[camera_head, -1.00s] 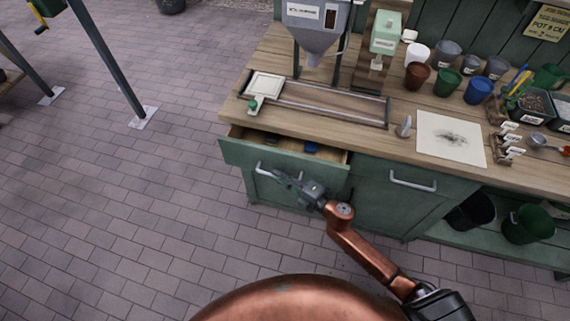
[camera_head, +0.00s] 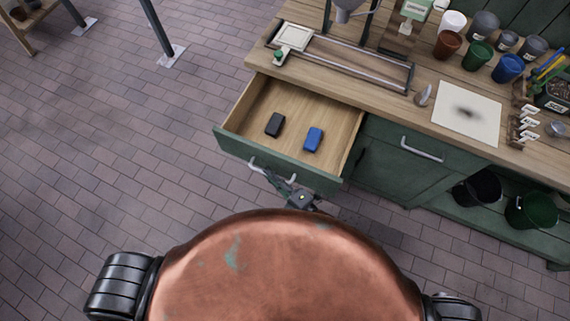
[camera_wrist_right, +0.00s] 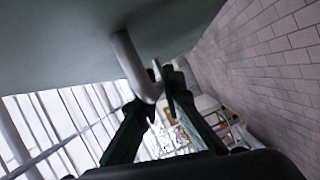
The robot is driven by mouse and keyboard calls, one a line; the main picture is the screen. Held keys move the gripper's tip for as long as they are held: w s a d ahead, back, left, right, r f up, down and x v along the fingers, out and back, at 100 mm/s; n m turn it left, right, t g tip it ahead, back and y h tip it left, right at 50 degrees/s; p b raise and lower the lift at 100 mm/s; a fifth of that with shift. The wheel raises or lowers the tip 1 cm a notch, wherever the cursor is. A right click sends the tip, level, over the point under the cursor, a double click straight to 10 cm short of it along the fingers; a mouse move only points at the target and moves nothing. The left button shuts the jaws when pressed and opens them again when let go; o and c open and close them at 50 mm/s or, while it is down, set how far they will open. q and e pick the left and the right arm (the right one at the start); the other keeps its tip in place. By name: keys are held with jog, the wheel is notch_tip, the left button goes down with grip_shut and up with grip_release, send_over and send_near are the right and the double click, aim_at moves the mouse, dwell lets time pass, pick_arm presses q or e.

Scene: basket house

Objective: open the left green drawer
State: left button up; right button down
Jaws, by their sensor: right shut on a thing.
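The left green drawer (camera_head: 278,161) stands pulled well out of the wooden-topped bench in the head view. A black object (camera_head: 274,124) and a blue object (camera_head: 313,139) lie inside it. Its silver handle (camera_head: 270,172) is on the front face. My right gripper (camera_head: 280,183) is at the handle, shut on it. In the right wrist view the handle (camera_wrist_right: 136,66) runs down between the fingers of my right gripper (camera_wrist_right: 157,98). My left gripper is not in view.
A second drawer front with a silver handle (camera_head: 421,149) is closed to the right. The bench top holds several pots, a white sheet (camera_head: 467,112) and a framed tray (camera_head: 360,62).

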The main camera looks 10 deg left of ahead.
jog(key=shift+s+a, duration=0.1)
jog(key=shift+s, duration=0.35)
jog(key=c, duration=2)
grip_release()
jog(key=shift+c, duration=0.2)
jog(key=f+v, duration=0.1)
jog(key=v, duration=1.1)
jog(key=shift+r, duration=0.4)
